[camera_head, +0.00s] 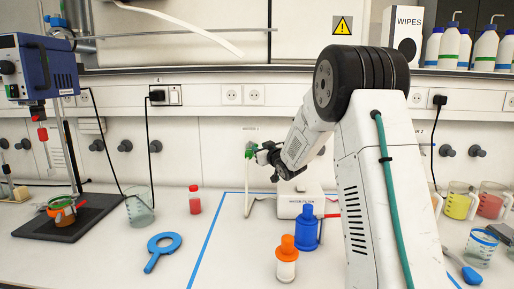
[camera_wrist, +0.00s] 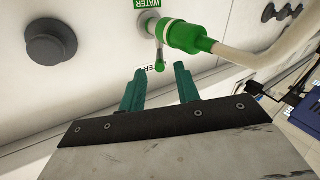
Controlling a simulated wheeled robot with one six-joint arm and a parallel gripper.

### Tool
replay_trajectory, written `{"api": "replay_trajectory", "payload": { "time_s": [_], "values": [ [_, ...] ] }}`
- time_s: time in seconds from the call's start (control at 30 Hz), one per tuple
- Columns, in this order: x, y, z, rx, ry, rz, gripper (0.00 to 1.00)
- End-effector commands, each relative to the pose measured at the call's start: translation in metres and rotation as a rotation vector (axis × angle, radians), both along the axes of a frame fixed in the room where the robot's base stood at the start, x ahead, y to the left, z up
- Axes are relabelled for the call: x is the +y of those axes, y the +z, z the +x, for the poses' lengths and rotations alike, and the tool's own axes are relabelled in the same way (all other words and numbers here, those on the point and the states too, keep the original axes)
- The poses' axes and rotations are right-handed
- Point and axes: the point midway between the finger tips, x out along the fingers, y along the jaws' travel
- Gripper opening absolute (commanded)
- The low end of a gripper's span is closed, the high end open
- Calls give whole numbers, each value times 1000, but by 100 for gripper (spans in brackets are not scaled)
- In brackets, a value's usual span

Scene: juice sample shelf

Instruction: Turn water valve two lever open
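A water valve with a green body (camera_wrist: 190,37) is on the white wall panel under a green label reading WATER (camera_wrist: 147,3). A beige hose runs from it to the right. Its small lever (camera_wrist: 160,65), with a green tip, hangs down in the wrist view. My gripper (camera_wrist: 160,76) is open, its two green fingers apart. The lever tip shows between and just beyond the fingertips; I cannot tell whether they touch. In the head view the green valve (camera_head: 250,149) is just left of my gripper (camera_head: 259,153), and the lever is too small to make out.
A dark round knob (camera_wrist: 51,40) is on the wall left of the valve. Below stand a white box (camera_head: 297,203), a blue bottle (camera_head: 306,228) and an orange-capped bottle (camera_head: 287,260). A blue magnifier-shaped tool (camera_head: 163,247) lies left. The counter's front middle is clear.

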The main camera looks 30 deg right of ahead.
Motion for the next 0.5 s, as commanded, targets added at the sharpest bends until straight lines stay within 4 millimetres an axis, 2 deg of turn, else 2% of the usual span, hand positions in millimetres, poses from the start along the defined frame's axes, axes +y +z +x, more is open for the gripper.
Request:
{"api": "replay_trajectory", "payload": {
  "time_s": [0.1, 0.2, 0.5],
  "values": [
    [-2, -1, 18, 1, 0, 0, 32],
    [-2, 0, 29, 0, 0, 0, 32],
    [-3, 0, 36, 2, 0, 0, 32]
  ]
}}
